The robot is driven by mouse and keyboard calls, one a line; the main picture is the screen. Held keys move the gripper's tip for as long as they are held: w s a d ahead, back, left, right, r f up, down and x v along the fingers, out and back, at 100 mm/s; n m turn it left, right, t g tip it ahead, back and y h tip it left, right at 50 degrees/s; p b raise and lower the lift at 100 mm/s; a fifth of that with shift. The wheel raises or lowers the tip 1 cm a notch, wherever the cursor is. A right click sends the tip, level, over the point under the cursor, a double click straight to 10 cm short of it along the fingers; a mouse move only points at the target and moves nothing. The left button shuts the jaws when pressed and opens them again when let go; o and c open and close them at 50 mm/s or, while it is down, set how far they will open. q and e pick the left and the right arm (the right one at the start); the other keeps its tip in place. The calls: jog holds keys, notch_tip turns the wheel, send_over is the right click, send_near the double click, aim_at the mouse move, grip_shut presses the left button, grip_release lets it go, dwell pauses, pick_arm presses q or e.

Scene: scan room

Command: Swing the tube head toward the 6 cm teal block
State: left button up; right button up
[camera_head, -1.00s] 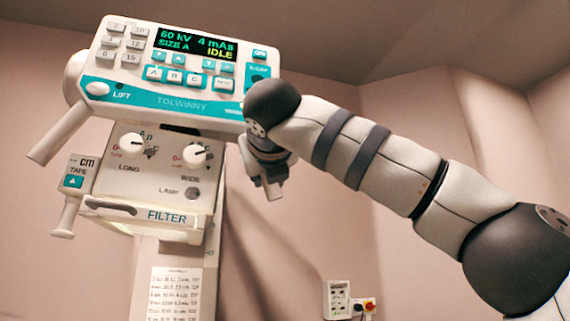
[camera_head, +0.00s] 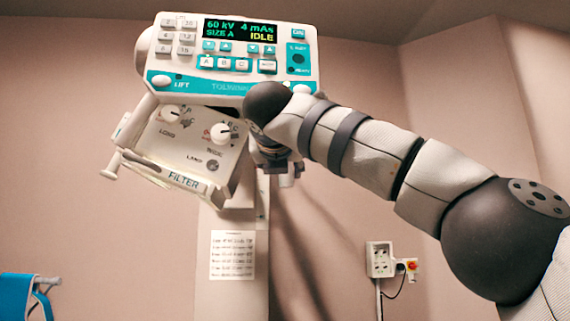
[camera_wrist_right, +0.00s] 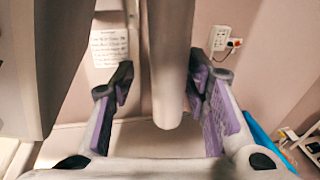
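The tube head (camera_head: 232,88) is a white and teal console with handles and a lit display reading 60 kV, 4 mAs, IDLE. Below it the white collimator box (camera_head: 195,150), with two knobs and a FILTER label, sits turned and tilted. My right gripper (camera_head: 284,178) is at the console's lower right, partly hidden by my wrist. In the right wrist view, my right gripper's (camera_wrist_right: 162,92) purple-padded fingers are spread either side of a pale bar (camera_wrist_right: 170,60), closer to the right finger; contact is unclear. My left gripper and the 6 cm teal block are not seen.
A white column (camera_head: 232,295) with a printed notice (camera_head: 232,255) stands below the head. A blue item (camera_head: 18,295) hangs at lower left. Bare wall lies left of the head.

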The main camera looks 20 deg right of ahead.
jog(key=shift+s+r, duration=0.1)
jog(key=shift+s, duration=0.05)
jog(key=f+v, duration=0.1)
jog(key=v, duration=1)
jog(key=shift+s+a+r, duration=0.25)
jog(key=shift+s+r, duration=0.05)
jog(key=shift+r, duration=0.1)
